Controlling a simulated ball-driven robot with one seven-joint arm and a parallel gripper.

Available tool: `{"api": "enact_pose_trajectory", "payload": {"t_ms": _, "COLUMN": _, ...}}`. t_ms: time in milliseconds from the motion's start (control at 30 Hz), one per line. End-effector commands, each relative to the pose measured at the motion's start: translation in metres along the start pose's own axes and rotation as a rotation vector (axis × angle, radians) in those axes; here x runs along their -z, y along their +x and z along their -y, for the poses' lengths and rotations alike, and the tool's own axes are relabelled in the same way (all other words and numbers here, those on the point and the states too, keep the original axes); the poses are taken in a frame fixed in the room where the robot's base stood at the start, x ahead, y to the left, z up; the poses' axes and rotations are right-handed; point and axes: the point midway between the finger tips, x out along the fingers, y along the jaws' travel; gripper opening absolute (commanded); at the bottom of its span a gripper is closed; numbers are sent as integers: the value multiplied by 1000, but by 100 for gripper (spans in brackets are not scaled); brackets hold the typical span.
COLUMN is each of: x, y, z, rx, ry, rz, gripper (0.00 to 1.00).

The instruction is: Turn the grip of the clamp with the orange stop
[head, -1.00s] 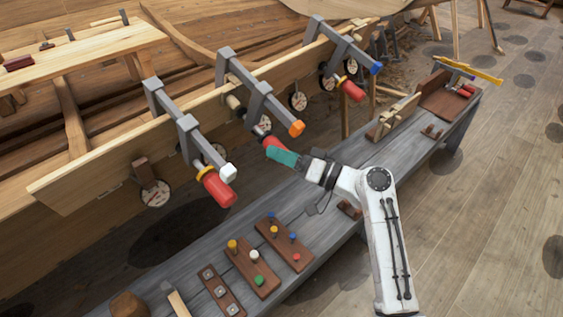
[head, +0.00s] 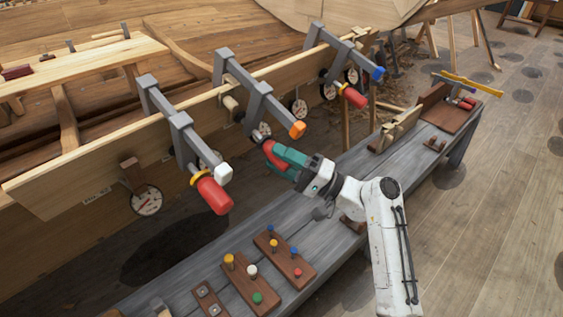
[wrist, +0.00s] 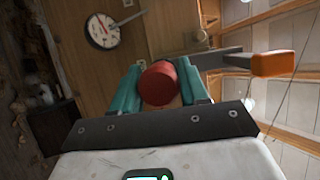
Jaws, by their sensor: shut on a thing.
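The clamp with the orange stop (head: 297,129) is the middle one of three grey clamps on the hull's plank edge. Its red grip (head: 269,147) sits between the teal fingers of my gripper (head: 281,161). In the wrist view the round end of the red grip (wrist: 159,83) shows between both fingers (wrist: 160,88), which are shut on it. The orange stop (wrist: 273,64) stands out to the right there. The fingers hide part of the grip in the head view.
A clamp with a white stop (head: 223,172) and red grip stands to the left, one with a blue stop (head: 377,73) to the right. Dial gauges (head: 147,200) hang below the plank. The grey bench (head: 205,262) below carries peg boards (head: 284,256).

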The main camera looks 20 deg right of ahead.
Motion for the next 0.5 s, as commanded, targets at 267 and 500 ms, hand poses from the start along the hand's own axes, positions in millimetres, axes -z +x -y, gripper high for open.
{"api": "enact_pose_trajectory", "payload": {"t_ms": 267, "x": 0, "y": -2, "z": -2, "rx": 11, "ry": 37, "rz": -3, "gripper": 13}}
{"api": "enact_pose_trajectory", "payload": {"t_ms": 500, "x": 0, "y": -2, "z": -2, "rx": 11, "ry": 38, "rz": -4, "gripper": 13}}
